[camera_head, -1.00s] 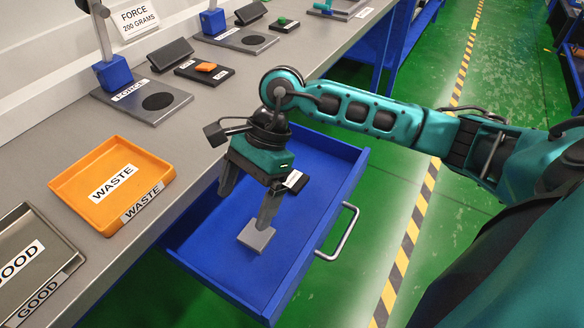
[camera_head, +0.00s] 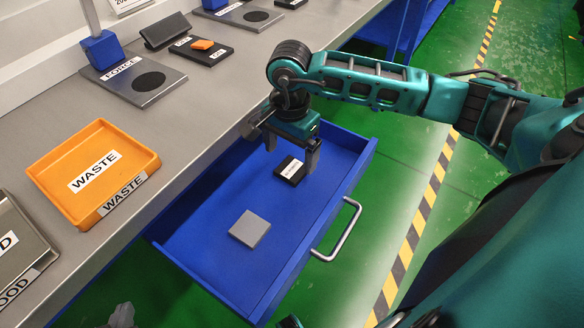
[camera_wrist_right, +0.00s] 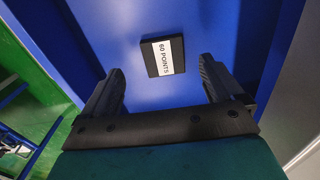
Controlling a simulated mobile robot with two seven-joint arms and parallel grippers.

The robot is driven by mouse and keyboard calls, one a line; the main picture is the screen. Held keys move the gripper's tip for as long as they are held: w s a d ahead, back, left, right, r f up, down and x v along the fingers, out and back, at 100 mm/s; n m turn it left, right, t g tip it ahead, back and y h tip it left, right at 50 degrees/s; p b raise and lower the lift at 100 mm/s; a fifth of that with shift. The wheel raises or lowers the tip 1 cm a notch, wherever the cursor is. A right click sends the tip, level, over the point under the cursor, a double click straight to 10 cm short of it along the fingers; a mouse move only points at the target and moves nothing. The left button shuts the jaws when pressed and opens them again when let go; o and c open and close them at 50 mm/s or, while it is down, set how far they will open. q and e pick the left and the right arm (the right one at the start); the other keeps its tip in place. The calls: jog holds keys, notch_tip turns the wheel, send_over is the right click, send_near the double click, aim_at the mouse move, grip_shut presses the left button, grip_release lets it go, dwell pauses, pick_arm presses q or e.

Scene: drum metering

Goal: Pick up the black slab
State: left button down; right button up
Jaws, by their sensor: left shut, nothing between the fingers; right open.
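The black slab (camera_head: 288,172) with a white label lies on the floor of the open blue drawer (camera_head: 205,248), toward its far end. In the right wrist view the slab (camera_wrist_right: 151,60) lies beyond and between the open fingertips, its label reading "60 POINTS". My right gripper (camera_head: 291,152) is open above the slab, one finger on either side in the picture; it also shows in the wrist view (camera_wrist_right: 162,74), apart from the slab. My left gripper (camera_head: 122,316) shows only partly at the bottom left edge, shut and empty.
A grey square slab (camera_head: 249,229) lies nearer in the drawer. On the bench are an orange WASTE tray (camera_head: 58,165), a grey tray (camera_head: 22,240) and a FORCE stand (camera_head: 150,82).

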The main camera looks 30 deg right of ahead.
aim_at(288, 173)
jog(key=f, duration=0.5)
jog(key=shift+w+a+f+b, duration=0.1)
jog(key=shift+a+f+b, duration=0.1)
jog(key=shift+f+b, duration=0.15)
jog(key=shift+r, duration=0.1)
jog(key=shift+c, duration=0.2)
jog(key=c, duration=1.1)
jog(key=shift+r, duration=0.15)
